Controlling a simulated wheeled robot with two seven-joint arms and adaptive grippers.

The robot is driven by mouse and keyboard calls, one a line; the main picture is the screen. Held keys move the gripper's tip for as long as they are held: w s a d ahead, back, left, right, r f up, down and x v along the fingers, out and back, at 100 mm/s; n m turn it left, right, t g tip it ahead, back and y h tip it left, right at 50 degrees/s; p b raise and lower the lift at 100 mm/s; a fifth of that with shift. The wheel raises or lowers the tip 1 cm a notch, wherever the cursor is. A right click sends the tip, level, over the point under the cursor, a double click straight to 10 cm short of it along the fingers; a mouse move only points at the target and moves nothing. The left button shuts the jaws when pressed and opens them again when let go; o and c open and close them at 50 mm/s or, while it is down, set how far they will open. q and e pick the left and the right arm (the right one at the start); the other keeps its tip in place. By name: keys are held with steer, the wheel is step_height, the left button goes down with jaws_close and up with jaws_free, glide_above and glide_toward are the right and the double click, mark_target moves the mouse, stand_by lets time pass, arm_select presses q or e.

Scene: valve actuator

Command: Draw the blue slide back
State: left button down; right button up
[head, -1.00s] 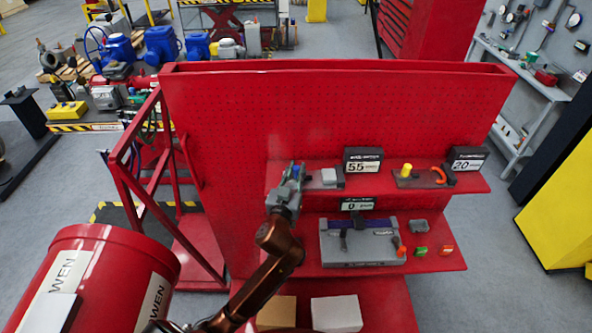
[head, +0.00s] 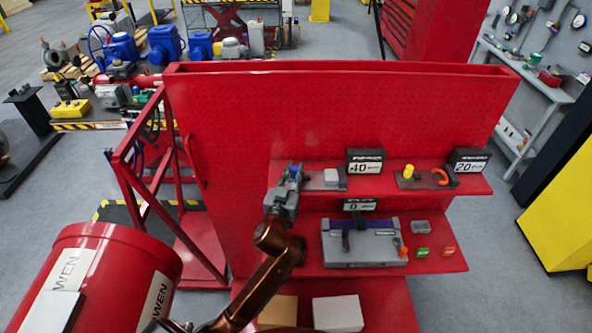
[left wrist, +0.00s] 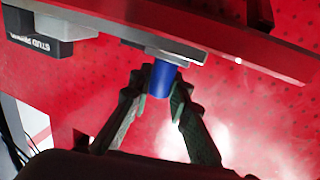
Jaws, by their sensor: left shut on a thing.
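The blue slide (left wrist: 160,80) shows in the left wrist view as a short blue cylinder at the end of a grey block (left wrist: 150,35). My left gripper (left wrist: 160,88) has its two fingers on either side of it, shut on it. In the head view the left gripper (head: 294,174) is at the left end of the upper red shelf, beside a grey block with a light grey top (head: 331,178). The gripper hides most of the slide there. The display (head: 366,161) behind the block reads 40. My right gripper is not in view.
A grey fixture (head: 364,252) with a dark blue bar stands on the lower shelf, beside green (head: 422,252) and orange-red (head: 447,251) buttons. A yellow knob and orange hook (head: 440,177) are farther right on the upper shelf. A red pegboard (head: 330,110) rises behind.

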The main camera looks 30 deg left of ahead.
arm_select(q)
steer(key=c, duration=1.8)
jaws_free()
steer(key=v, duration=1.2)
